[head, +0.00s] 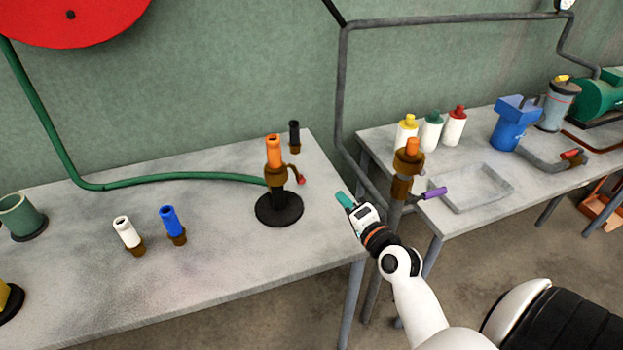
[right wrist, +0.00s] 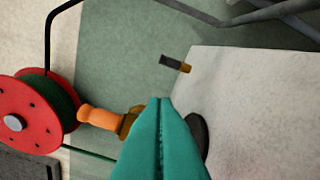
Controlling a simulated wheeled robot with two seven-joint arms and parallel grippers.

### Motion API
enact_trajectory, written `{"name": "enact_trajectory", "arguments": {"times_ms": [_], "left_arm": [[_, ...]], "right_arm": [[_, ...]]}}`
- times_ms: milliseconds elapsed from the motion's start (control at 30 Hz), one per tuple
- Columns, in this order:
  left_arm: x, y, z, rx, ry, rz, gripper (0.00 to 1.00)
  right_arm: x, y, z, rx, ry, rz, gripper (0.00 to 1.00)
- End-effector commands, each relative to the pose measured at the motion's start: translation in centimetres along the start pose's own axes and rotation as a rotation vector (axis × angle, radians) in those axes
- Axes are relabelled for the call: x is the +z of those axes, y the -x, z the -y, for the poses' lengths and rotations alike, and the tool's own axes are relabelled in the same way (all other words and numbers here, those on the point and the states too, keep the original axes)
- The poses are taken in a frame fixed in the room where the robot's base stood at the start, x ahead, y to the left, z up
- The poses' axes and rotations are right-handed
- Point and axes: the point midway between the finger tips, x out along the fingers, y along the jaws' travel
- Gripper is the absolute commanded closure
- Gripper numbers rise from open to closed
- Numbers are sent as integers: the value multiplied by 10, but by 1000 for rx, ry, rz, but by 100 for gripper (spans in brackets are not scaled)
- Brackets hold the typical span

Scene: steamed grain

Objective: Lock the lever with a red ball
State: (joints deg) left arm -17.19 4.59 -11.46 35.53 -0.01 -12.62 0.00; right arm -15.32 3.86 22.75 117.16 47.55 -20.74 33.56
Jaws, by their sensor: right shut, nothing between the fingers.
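The lever with the red ball (head: 301,180) sticks out to the right of the orange-topped nozzle (head: 273,152), which stands upright on a round black base (head: 279,209). My right gripper (head: 343,200) is shut and empty, to the right of the lever and apart from it. In the right wrist view the shut teal fingers (right wrist: 160,135) fill the lower middle, with the orange nozzle (right wrist: 100,117) to their left. The fingers hide part of the stand there, and I cannot make out the red ball in that view. My left gripper is not in view.
A black nozzle (head: 294,135) stands behind; white (head: 128,234) and blue (head: 172,224) nozzles stand left on the table. A green hose (head: 170,178) runs to the stand. Right of my gripper is a post with a purple handle (head: 436,193). The table's front is clear.

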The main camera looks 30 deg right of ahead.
Motion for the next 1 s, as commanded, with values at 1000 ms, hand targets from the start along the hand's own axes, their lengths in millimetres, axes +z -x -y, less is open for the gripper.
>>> {"name": "enact_trajectory", "arguments": {"times_ms": [1000], "left_arm": [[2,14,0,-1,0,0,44]], "right_arm": [[-24,-112,-4,17,-37,34,100]]}}
